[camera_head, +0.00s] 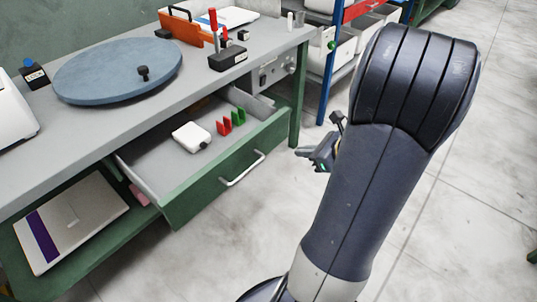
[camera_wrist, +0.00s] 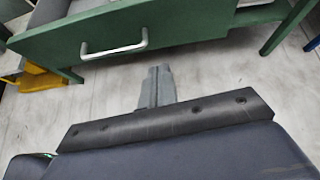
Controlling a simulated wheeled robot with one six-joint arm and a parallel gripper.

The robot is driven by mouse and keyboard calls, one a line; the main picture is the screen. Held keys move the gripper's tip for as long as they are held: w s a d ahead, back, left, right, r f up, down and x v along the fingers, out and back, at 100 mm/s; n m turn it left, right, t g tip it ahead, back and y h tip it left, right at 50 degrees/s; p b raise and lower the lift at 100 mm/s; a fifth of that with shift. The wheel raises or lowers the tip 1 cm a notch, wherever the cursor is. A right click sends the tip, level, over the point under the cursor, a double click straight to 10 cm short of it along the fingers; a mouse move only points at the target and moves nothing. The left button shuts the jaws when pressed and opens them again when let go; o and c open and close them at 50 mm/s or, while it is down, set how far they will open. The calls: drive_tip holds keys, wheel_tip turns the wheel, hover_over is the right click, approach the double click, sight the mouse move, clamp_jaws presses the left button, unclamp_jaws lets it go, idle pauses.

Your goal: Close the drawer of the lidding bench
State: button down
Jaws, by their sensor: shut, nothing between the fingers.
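The green drawer (camera_head: 228,171) of the lidding bench (camera_head: 155,110) stands pulled out, with its grey inside showing. A white box and red and green pieces lie in it. Its front carries a silver bar handle (camera_head: 243,169). In the wrist view the green drawer front (camera_wrist: 185,25) and its handle (camera_wrist: 114,49) are at the top. My gripper (camera_wrist: 160,70) is shut and empty, below and right of the handle in that view, apart from it. In the head view my gripper (camera_head: 303,153) is right of the drawer front, partly hidden by my arm.
A blue-grey round turntable (camera_head: 110,72), an orange piece (camera_head: 185,27) and a black block with a red-handled tool (camera_head: 228,58) are on the bench top. A silver case (camera_head: 72,220) lies on the lower shelf. A blue-posted rack (camera_head: 329,75) stands behind. The floor before the drawer is clear.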

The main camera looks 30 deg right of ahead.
drive_tip(key=d+f+m, duration=0.1)
drive_tip(key=d, duration=0.1)
drive_tip(key=b, duration=0.3)
approach(266, 142)
wheel_tip(266, 142, down, 4)
drive_tip(key=w+a, duration=0.1)
drive_tip(key=w, duration=0.1)
drive_tip(key=w+a, duration=0.1)
drive_tip(key=w, duration=0.1)
drive_tip(key=shift+w+r+t+h, duration=0.1)
drive_tip(key=shift+r+t+h, duration=0.05)
drive_tip(key=shift+t+h, duration=0.15)
drive_tip(key=shift+w+a, duration=0.1)
drive_tip(key=shift+w, duration=0.25)
